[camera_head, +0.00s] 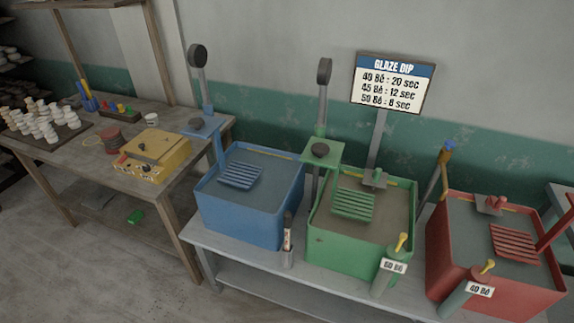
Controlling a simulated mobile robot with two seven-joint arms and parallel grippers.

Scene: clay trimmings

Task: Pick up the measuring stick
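No thing in view is clearly marked as the measuring stick. A slim upright stick (288,232) with a dark top and pale middle stands in a small grey holder (287,258) at the front of the bench, between the blue tub (245,217) and the green tub (345,255). A second thin stick (434,185) with a blue and yellow top leans between the green tub and the red tub (485,270). I cannot tell which of them is the measuring stick. Neither of my grippers is in view.
Two cylinders labelled "Bé" (384,280) (458,297) stand at the front of the grey bench (265,283). A "GLAZE DIP" sign (393,82) stands behind the tubs. A wooden table (85,160) at left holds a yellow box (155,150) and small white pieces. Floor at front left is mostly clear.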

